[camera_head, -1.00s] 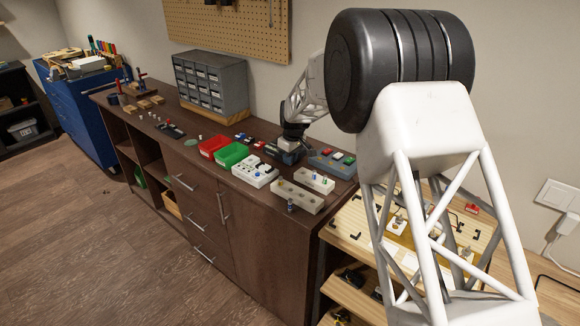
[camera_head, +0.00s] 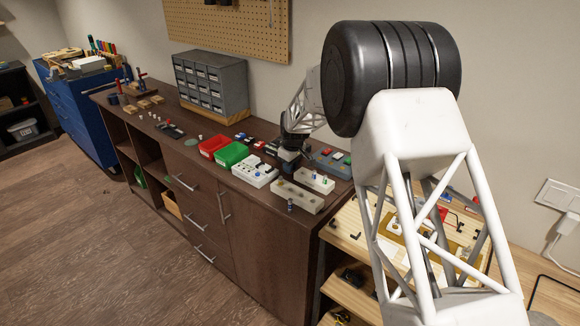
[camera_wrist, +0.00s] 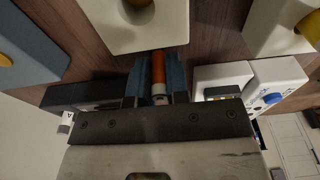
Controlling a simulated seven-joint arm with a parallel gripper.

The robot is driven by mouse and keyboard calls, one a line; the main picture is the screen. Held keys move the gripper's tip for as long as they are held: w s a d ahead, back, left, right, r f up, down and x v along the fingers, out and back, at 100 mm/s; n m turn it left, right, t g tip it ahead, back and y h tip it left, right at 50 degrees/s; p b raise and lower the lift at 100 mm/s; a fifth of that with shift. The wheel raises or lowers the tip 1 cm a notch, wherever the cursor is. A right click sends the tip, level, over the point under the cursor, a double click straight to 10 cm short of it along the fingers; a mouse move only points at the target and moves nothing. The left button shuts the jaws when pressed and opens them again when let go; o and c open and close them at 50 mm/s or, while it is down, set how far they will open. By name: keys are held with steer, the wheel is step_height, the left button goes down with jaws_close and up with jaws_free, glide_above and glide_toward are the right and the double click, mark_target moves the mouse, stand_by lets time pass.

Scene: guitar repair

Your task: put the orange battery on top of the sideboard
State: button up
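The orange battery (camera_wrist: 158,69) shows in the wrist view between the two blue fingers of my gripper (camera_wrist: 156,86). Its silver end points toward the palm. The fingers lie close along both sides of it, and my gripper appears shut on it. In the head view my gripper (camera_head: 287,161) is low over the right part of the dark brown sideboard (camera_head: 268,237), among small items; the battery cannot be made out there. In the wrist view the brown top (camera_wrist: 203,48) shows below the battery; any gap is hard to judge.
A drawer cabinet (camera_head: 211,84) stands farther back. Bare top lies left of the bins.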

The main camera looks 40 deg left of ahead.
steer(key=o, duration=0.4)
steer(key=shift+r, duration=0.1)
step_height(320, 180, up, 12)
steer(key=d, duration=0.1)
steer(key=shift+d, duration=0.25)
stand_by(0.4)
stand_by(0.5)
steer(key=shift+r, duration=0.1)
